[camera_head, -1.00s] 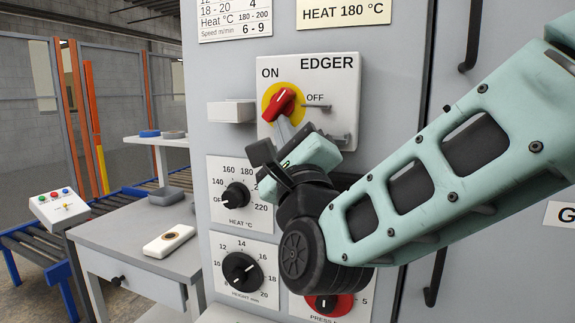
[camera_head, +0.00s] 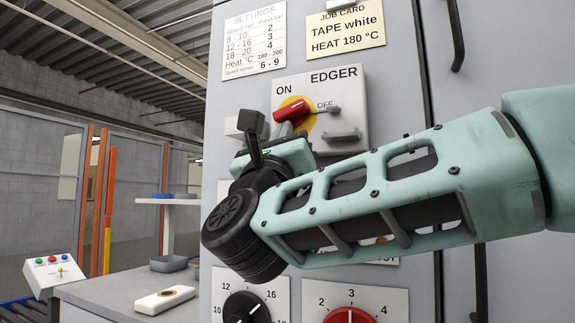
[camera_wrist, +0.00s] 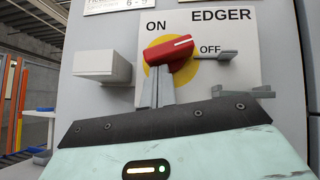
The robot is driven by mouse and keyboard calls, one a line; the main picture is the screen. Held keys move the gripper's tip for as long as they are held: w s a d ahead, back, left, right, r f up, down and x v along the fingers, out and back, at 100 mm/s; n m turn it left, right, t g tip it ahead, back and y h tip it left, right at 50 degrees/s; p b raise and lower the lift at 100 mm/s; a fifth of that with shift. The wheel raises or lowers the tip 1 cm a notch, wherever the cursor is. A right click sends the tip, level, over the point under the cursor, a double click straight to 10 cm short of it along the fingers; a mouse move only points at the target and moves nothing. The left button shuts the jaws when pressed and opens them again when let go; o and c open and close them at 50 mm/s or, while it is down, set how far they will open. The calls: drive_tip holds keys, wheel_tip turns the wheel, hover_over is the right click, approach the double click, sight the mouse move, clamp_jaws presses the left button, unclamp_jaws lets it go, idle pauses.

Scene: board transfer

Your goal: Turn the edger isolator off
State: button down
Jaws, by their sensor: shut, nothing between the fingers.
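The edger isolator is a red handle (camera_head: 293,109) on a yellow disc, on a pale box labelled ON and EDGER, with OFF at the right. In the wrist view the red handle (camera_wrist: 168,54) lies tilted, its white-marked end pointing right and slightly up towards OFF. My gripper (camera_head: 286,129) is at the handle's lower left side. In the wrist view its two grey fingers (camera_wrist: 156,92) are shut together with nothing between them, their tips at the handle's underside. I cannot tell whether they touch it. My wrist and arm hide part of the panel below.
A grey hasp (camera_wrist: 214,56) sticks out beside OFF, with a grey ledge (camera_head: 339,137) below. A small pale box (camera_wrist: 103,66) juts out left of the isolator. Height dial (camera_head: 245,309) and red press dial (camera_head: 350,316) lie below my arm. A side table (camera_head: 115,290) stands at left.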

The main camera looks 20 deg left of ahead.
drive_tip(key=m+h+b, duration=0.3)
drive_tip(key=shift+a, duration=0.4)
drive_tip(key=shift+a+r, duration=0.1)
drive_tip(key=shift+r, duration=0.1)
